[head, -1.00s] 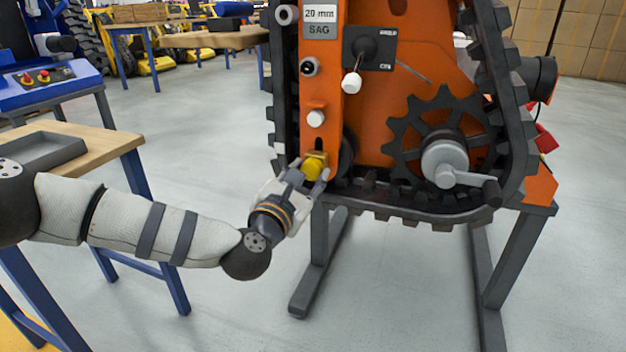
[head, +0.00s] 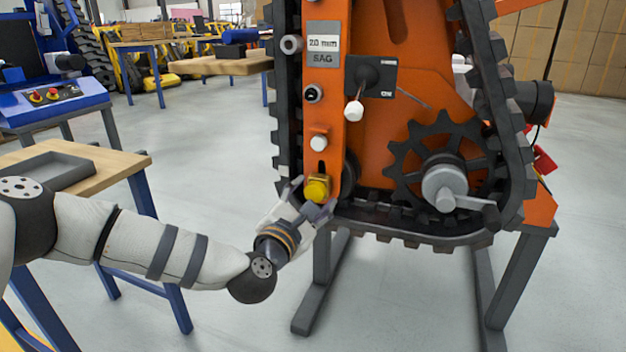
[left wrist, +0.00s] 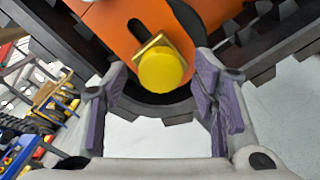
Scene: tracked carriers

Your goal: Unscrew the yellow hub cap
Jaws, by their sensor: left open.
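The yellow hub cap (head: 317,189) sits on a brass-coloured square plate at the lower end of a slot in the orange carrier frame (head: 328,120). In the left wrist view the round cap (left wrist: 161,69) shows in full, beyond and between the fingertips. My left gripper (head: 309,198) is open just below and in front of the cap. Its two purple-padded fingers (left wrist: 163,98) are spread apart with nothing between them, and they do not appear to touch the cap. My right gripper is not in view.
The black track (head: 400,232) runs around the carrier, with a toothed sprocket (head: 440,160) to the right. A wooden-topped bench with a grey tray (head: 58,172) stands at left.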

